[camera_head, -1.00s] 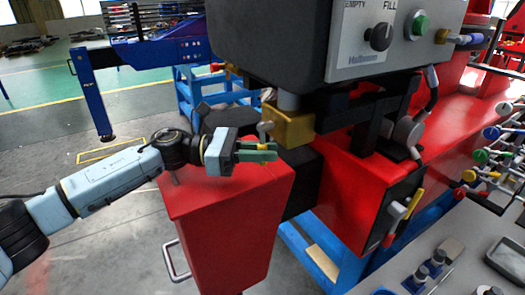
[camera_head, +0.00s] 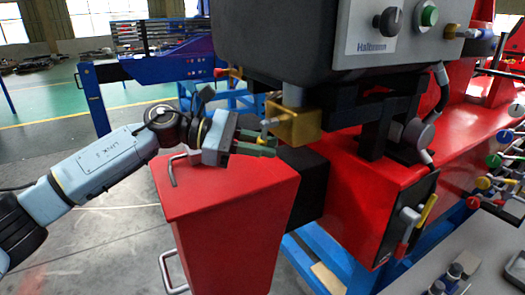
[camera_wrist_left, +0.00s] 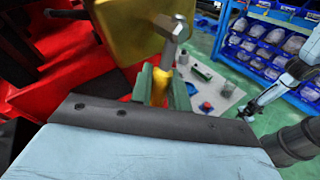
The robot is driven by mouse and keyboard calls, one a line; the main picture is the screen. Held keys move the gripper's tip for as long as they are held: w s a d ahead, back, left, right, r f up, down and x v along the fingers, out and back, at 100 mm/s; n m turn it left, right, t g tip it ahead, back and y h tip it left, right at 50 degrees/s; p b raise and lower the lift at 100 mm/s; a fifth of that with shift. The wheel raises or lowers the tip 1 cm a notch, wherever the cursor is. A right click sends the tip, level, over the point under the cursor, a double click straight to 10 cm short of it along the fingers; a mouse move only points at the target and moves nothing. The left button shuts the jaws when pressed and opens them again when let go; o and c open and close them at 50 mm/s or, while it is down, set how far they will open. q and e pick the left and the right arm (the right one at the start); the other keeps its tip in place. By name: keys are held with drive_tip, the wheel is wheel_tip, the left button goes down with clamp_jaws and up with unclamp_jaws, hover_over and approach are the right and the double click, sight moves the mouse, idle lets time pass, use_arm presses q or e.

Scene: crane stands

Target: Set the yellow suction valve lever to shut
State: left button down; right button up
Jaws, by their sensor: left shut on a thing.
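My left gripper (camera_head: 256,142) has green fingers and sits at the left side of the brass valve block (camera_head: 294,123), under the black control box. In the left wrist view, the green fingers (camera_wrist_left: 161,90) are shut on the yellow grip of the valve lever (camera_wrist_left: 159,88). The lever's metal stem (camera_wrist_left: 171,42) runs up beside the brass block (camera_wrist_left: 130,28). In the head view the fingers hide most of the lever. My right gripper is not in the head view.
A red cabinet (camera_head: 225,195) stands just below my left gripper. The black control box (camera_head: 280,45) overhangs the valve. A panel with a yellow-and-red handle (camera_head: 428,210) is at the right. Several coloured-knob levers (camera_head: 495,160) stand at the right edge.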

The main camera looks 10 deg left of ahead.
use_arm(q)
drive_tip(key=c, duration=1.4)
unclamp_jaws()
